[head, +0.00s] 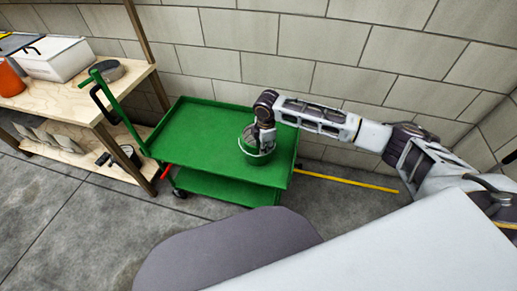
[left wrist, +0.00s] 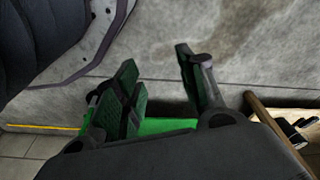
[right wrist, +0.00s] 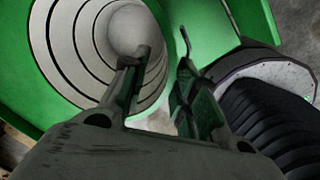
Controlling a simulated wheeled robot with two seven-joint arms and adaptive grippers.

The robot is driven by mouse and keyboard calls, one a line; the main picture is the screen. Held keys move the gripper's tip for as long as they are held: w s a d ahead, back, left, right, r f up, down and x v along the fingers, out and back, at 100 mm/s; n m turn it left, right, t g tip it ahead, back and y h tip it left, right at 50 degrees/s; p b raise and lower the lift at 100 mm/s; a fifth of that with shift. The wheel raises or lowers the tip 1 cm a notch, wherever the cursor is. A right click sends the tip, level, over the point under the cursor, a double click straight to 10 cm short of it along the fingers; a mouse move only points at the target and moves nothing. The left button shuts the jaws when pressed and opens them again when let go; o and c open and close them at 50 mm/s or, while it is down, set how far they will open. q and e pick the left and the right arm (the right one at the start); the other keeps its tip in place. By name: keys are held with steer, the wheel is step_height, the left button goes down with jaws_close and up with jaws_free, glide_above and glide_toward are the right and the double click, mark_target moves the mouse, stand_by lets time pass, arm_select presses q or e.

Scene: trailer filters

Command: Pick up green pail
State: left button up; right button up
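The green pail (head: 262,159) stands on the top tray of a green cart (head: 190,128), near its right end. My right gripper (head: 262,130) is right over the pail and hides part of it. In the right wrist view, the pail (right wrist: 72,50) shows its pale ringed inside. My right gripper (right wrist: 165,65) is open there, one finger over the pail's opening and the other beyond its rim. I cannot tell whether either finger touches the pail. My left gripper (left wrist: 168,75) is open and empty in the left wrist view, and is outside the head view.
A wooden shelf unit (head: 85,100) at the left bears a white box (head: 50,60), an orange container (head: 10,78) and other items. The cart's upright handle (head: 118,110) is next to it. A block wall runs behind. The rest of the tray is clear.

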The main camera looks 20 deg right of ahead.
steer(key=shift+f, duration=0.6)
jaws_close()
